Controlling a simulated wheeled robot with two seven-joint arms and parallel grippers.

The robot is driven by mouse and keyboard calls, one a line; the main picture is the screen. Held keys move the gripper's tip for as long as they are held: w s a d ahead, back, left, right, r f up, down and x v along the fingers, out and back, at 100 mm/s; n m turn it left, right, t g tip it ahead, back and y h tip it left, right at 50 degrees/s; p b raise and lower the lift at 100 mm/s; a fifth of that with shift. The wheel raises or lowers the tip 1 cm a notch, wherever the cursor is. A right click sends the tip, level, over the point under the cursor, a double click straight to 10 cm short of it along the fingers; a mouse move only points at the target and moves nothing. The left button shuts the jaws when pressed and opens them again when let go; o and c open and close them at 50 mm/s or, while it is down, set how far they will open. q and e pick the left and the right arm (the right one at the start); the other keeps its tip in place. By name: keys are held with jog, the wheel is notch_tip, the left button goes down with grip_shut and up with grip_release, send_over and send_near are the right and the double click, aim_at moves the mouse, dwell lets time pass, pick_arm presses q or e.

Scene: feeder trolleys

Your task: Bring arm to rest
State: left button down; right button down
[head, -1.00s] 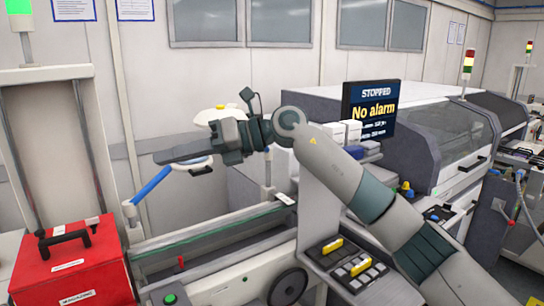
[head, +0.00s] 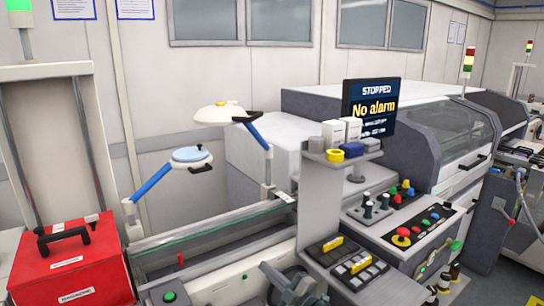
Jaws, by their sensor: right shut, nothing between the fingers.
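My right gripper (head: 272,272) shows at the bottom edge, right of centre, low in front of the machine's rail section. It is shut and empty, and the frame edge cuts off most of its arm. It overlaps the spot of a dark handwheel on the machine front; I cannot tell whether they touch. My left gripper is not in view.
A red box (head: 70,262) stands at the left. A grey panel with a small shelf (head: 340,158) rises beside the gripper. A control panel with buttons (head: 410,225) and a monitor reading "No alarm" (head: 371,108) are to the right.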

jog(key=s+d+f+m+h, duration=0.2)
jog(key=s+d+f+m, duration=0.1)
jog(key=f, duration=0.6)
jog(key=s+d+f+m+g+h, duration=0.1)
jog(key=s+d+f+m+h, duration=0.2)
jog(key=f, duration=0.6)
jog(key=s+d+f+m+h, duration=0.2)
jog(key=s+d+f, duration=0.2)
jog(key=f, duration=0.4)
jog(key=s+d+f+m+g+h, duration=0.2)
jog(key=s+d+f, duration=0.1)
jog(key=s+f, duration=0.5)
jog(key=s+d+f+m+g+h, duration=0.15)
jog(key=s+d+f, duration=0.25)
jog(key=s+f, duration=0.4)
jog(key=s+d+f+m+g+h, duration=0.1)
jog(key=s+f, duration=0.5)
jog(key=s, duration=1)
jog(key=s+d+f+m+g+h, duration=0.1)
jog(key=s+d+f+m+g, duration=0.2)
jog(key=s, duration=1.3)
jog(key=s+d+f+m+g+h+b, duration=0.1)
jog(key=s+d+f+g, duration=0.4)
jog(key=s+f, duration=0.6)
jog(key=s+d+m, duration=0.1)
jog(key=s, duration=0.4)
jog(key=shift+s, duration=0.15)
